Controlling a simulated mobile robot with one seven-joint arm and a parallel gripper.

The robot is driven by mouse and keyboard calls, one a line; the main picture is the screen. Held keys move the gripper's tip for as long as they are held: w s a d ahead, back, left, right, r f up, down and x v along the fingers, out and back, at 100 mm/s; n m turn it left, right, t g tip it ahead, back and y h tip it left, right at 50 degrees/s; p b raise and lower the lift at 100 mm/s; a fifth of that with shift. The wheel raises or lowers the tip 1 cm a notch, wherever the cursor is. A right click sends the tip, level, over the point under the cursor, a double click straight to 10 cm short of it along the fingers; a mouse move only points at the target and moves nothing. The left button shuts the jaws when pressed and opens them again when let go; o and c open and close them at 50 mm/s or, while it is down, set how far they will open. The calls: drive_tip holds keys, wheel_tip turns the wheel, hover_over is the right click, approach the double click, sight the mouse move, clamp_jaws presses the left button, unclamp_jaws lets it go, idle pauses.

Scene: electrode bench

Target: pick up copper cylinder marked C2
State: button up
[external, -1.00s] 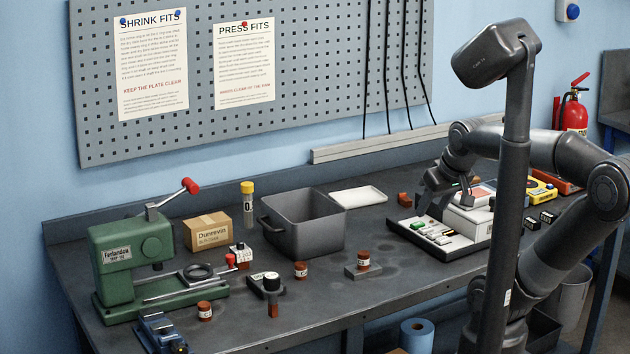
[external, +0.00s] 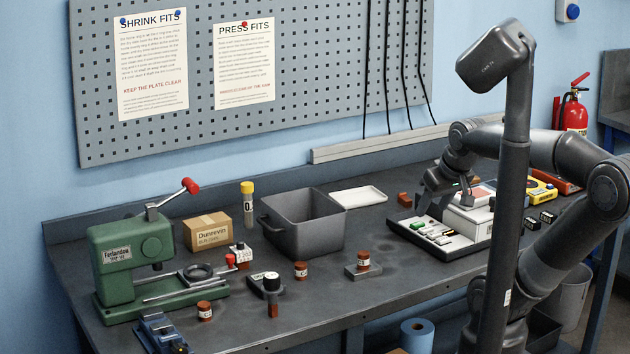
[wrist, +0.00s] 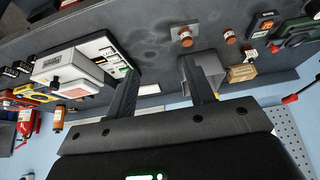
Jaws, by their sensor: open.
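Three small copper cylinders with white labels show in the external view. One (external: 363,260) stands on a small grey plate (external: 356,273), one (external: 301,270) on the bench left of it, and one (external: 205,311) near the green press. The labels are too small to read, so I cannot tell which is C2. In the wrist view copper cylinders show at the top, one on the plate (wrist: 185,40) and another beside it (wrist: 231,38).
A grey bin (external: 302,227) and a cardboard box (external: 208,232) stand at the back. The green press (external: 120,262) is at the left. A dark black-topped piece (external: 271,283) lies near the front. Bench between bin and plate is clear.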

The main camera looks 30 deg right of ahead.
drive_tip(key=shift+o, duration=0.3)
drive_tip(key=w+a+r+g, duration=0.2)
drive_tip(key=w+a+r, duration=0.2)
drive_tip(key=w+a, duration=0.6)
drive_tip(key=g, duration=0.4)
hover_over(204, 304)
drive_tip(key=shift+m, duration=0.4)
wheel_tip(204, 304, down, 18)
drive_tip(key=shift+a+f, duration=0.1)
drive_tip(key=shift+a, duration=0.05)
drive_tip(key=shift+f, duration=3.05)
